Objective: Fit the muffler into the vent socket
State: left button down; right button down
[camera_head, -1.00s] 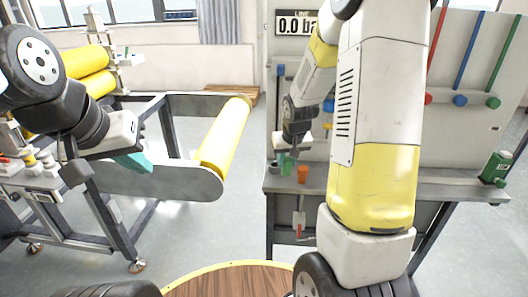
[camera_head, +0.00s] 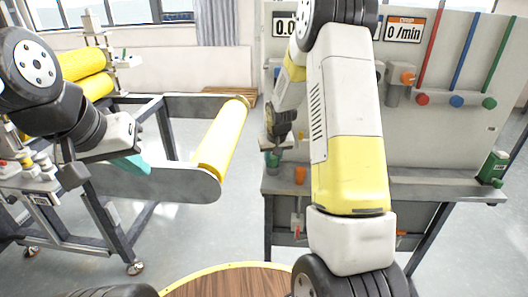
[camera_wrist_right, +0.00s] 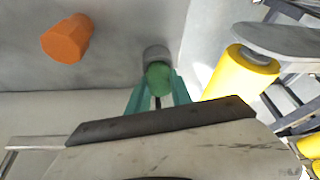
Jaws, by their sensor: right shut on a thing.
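My right gripper (camera_wrist_right: 158,92) has teal fingers, shut on the green end (camera_wrist_right: 158,78) of a small part, which I take to be the muffler. A short grey cylinder (camera_wrist_right: 156,53) is directly beyond the green end; I cannot tell whether they are one part. In the head view the right gripper (camera_head: 273,158) is low at the bench's left end, mostly behind its own wrist. I cannot pick out the vent socket with certainty. My left gripper (camera_head: 133,164) hangs at the left by the roller frame, its teal fingers seen edge-on.
An orange piece (camera_head: 300,175) stands on the bench shelf (camera_head: 430,188) close to the right gripper. A green box (camera_head: 493,167) is at the shelf's right end. The panel carries coloured knobs (camera_head: 456,101) and an orange-topped fitting (camera_head: 407,78). A yellow roller (camera_head: 222,140) is to the left.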

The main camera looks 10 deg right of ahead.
jog(key=shift+f, duration=0.25)
